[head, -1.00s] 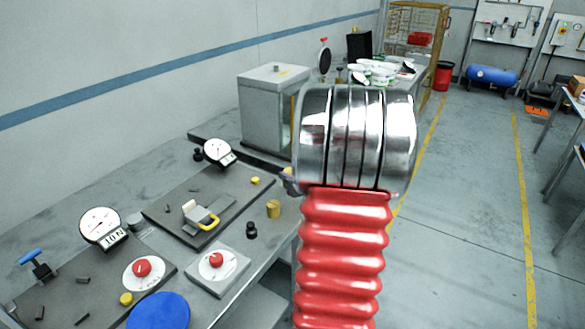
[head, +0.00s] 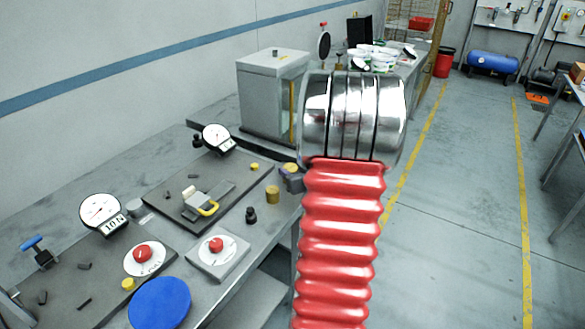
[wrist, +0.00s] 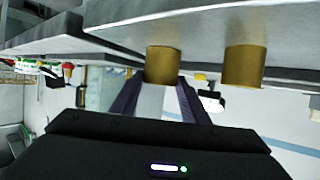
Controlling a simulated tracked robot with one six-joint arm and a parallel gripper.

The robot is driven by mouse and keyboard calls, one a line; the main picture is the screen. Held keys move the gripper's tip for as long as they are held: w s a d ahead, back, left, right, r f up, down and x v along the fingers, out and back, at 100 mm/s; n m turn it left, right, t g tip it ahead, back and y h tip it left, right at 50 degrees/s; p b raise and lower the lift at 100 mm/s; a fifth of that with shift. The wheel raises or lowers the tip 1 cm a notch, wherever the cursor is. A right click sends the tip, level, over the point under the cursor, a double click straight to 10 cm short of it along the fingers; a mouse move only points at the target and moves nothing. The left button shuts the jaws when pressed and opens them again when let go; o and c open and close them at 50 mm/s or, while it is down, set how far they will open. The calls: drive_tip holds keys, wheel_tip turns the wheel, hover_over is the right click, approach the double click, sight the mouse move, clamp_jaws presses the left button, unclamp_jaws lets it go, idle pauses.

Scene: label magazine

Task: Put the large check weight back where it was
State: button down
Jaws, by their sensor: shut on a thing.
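My gripper (wrist: 160,88) is shut on a brass cylindrical check weight (wrist: 163,65), with a dark finger on each side. In the head view the held weight (head: 290,168) shows just left of my red arm, by the bench's right edge, and my arm partly hides the gripper. A second brass weight (head: 272,194) stands on the bench to the left of it; it also shows in the wrist view (wrist: 243,66), where the bench appears at the top. I cannot tell whether the held weight touches the bench or how the two compare in size.
A small black weight (head: 251,215) stands near the second brass weight. A grey cabinet (head: 272,95) stands behind. A white plate with a red knob (head: 216,245) is in front.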

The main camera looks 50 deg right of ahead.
drive_tip(key=c, duration=1)
unclamp_jaws()
drive_tip(key=shift+s, duration=0.1)
drive_tip(key=shift+s+a+r, duration=0.3)
drive_tip(key=shift+s+r, duration=0.05)
drive_tip(key=shift+s, duration=0.15)
drive_tip(key=v, duration=1)
drive_tip(key=shift+s+a+r, duration=0.1)
drive_tip(key=shift+s+a, duration=0.05)
drive_tip(key=shift+s, duration=0.05)
